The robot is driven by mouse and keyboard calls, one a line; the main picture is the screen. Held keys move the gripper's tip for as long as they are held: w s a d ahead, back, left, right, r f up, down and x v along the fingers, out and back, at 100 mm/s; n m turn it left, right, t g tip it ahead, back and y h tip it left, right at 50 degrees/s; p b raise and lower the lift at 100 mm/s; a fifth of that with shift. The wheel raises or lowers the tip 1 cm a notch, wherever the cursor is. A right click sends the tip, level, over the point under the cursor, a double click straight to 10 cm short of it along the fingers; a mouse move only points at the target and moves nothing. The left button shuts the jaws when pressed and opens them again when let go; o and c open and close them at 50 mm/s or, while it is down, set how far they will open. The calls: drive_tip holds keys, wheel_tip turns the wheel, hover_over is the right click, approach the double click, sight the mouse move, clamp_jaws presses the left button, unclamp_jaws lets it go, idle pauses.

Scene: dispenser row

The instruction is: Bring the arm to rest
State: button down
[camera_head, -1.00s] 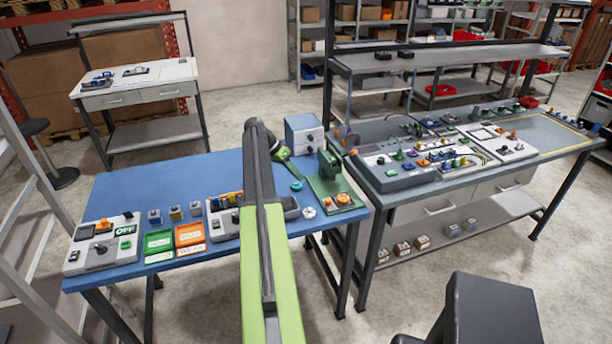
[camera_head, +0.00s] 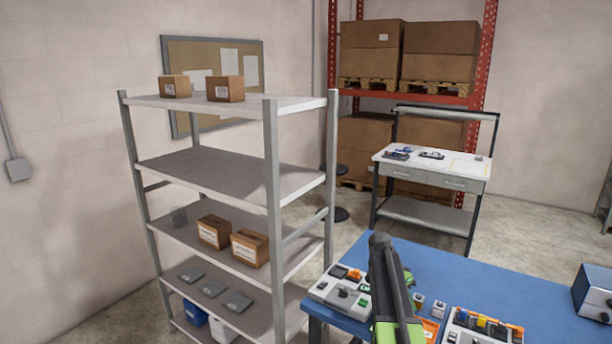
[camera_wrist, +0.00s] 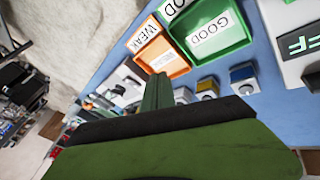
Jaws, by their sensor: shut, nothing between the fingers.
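My gripper (camera_wrist: 158,80) shows in the wrist view as green fingers closed together, with nothing between them. It is above the blue table (camera_wrist: 262,80), near the orange tray (camera_wrist: 178,68) labelled WEAK and the green tray (camera_wrist: 232,42) labelled GOOD. I cannot tell its exact height, but it looks clear of the trays. In the head view my arm (camera_head: 390,290) rises at the lower right over the blue table (camera_head: 475,272). A little green shows beside its far end, and the gripper is mostly hidden behind the arm there.
A control panel (camera_head: 340,292) stands at the table's left end, with small blocks (camera_head: 438,308) right of the arm. A metal shelf rack (camera_head: 272,190) with cartons stands close left of the table. A white workbench (camera_head: 432,166) stands behind. The table's far middle is clear.

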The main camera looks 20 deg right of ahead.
drive_tip(key=w+a+f+n+t, duration=0.15)
drive_tip(key=a+n, duration=0.25)
drive_tip(key=a, duration=1.2)
drive_tip(key=s+a+n+y, duration=0.1)
drive_tip(key=s+a+n, duration=0.2)
drive_tip(key=a, duration=0.5)
drive_tip(key=s+a+f+n+t+y, duration=0.1)
drive_tip(key=s+a+n+y, duration=0.1)
drive_tip(key=a+n, duration=0.3)
drive_tip(key=s+a+n+t+y, duration=0.1)
drive_tip(key=s+a+n, duration=0.2)
drive_tip(key=a, duration=0.7)
drive_tip(key=shift+s+a+f+n, duration=0.3)
drive_tip(key=shift+s+n, duration=0.1)
drive_tip(key=shift+s, duration=0.2)
